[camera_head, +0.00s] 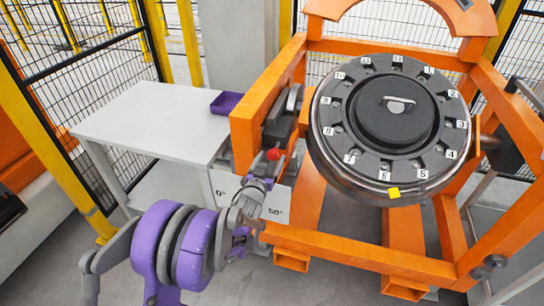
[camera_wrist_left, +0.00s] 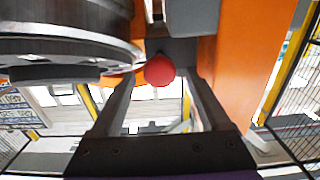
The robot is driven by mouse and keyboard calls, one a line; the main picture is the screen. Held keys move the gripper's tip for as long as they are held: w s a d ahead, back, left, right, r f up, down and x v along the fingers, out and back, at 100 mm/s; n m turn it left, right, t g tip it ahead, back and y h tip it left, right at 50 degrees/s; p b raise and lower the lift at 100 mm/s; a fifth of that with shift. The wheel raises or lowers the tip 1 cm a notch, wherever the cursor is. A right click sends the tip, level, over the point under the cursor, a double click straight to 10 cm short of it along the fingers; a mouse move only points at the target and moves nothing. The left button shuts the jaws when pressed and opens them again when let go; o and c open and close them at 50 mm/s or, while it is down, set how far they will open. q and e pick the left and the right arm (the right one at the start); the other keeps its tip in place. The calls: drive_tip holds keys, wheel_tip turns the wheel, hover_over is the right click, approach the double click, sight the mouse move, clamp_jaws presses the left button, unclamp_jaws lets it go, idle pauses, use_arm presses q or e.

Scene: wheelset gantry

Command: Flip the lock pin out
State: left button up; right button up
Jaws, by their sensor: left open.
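The lock pin's red ball knob (camera_head: 273,154) sits on the grey mechanism at the left side of the orange gantry frame. In the left wrist view the red knob (camera_wrist_left: 159,70) shows near the centre, at the far end of the gap between my fingers. My left gripper (camera_head: 266,172) is open, just below the knob in the head view. In the wrist view the two fingers of the left gripper (camera_wrist_left: 162,88) stand apart, one on each side. I cannot tell whether they touch the knob. The pin's shaft is hidden. My right gripper is not in view.
The round numbered wheel (camera_head: 390,110) is close to the right of the knob. Orange beams of the gantry (camera_head: 350,250) surround it. A white table (camera_head: 150,120) with a purple tray (camera_head: 226,103) stands to the left. Black mesh fencing (camera_head: 90,60) is behind.

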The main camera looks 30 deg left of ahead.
use_arm(q)
drive_tip(key=v, duration=0.9)
